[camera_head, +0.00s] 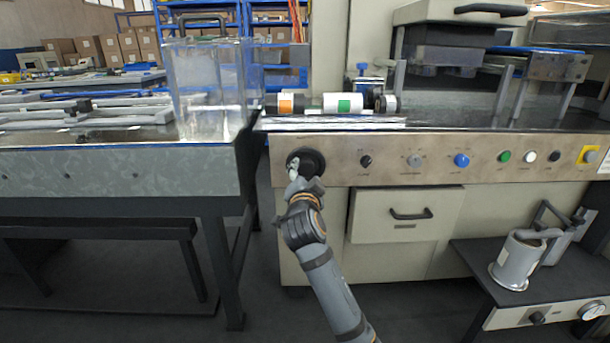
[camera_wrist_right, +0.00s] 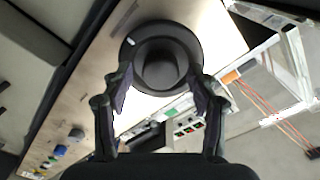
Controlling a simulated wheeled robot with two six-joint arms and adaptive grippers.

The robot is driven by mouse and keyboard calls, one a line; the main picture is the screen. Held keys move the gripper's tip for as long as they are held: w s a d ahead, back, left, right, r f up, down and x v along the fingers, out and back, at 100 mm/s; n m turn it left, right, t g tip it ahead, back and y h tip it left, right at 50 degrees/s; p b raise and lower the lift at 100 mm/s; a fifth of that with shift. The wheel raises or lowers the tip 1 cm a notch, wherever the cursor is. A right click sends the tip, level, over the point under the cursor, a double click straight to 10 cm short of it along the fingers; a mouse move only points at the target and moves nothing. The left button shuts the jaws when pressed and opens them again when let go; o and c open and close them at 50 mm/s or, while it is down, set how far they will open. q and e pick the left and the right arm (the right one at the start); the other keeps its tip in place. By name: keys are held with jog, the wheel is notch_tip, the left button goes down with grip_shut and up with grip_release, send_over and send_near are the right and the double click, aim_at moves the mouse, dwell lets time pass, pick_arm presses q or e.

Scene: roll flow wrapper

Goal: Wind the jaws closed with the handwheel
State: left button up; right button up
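The handwheel (camera_head: 313,163) is a black round wheel on the left end of the machine's front panel. My right gripper (camera_head: 294,168) is right in front of it, at its left side in the head view. In the right wrist view the handwheel (camera_wrist_right: 160,32) shows as a dark disc with a thick hub and a small pale mark on its rim. My right gripper (camera_wrist_right: 160,84) has its fingers spread apart on either side of the hub; I cannot tell whether they touch the wheel. I cannot make out the jaws for certain. My left gripper is not in view.
The front panel (camera_head: 330,174) carries several knobs and buttons to the right, including a blue knob (camera_head: 461,160). A drawer (camera_head: 404,215) sits below. Rolls, one green-banded (camera_head: 343,105), lie above the panel. A low stand with a metal canister (camera_head: 516,262) is at right.

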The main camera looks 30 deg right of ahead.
jog(key=shift+r, duration=0.1)
notch_tip(320, 180, up, 10)
dwell(0.5)
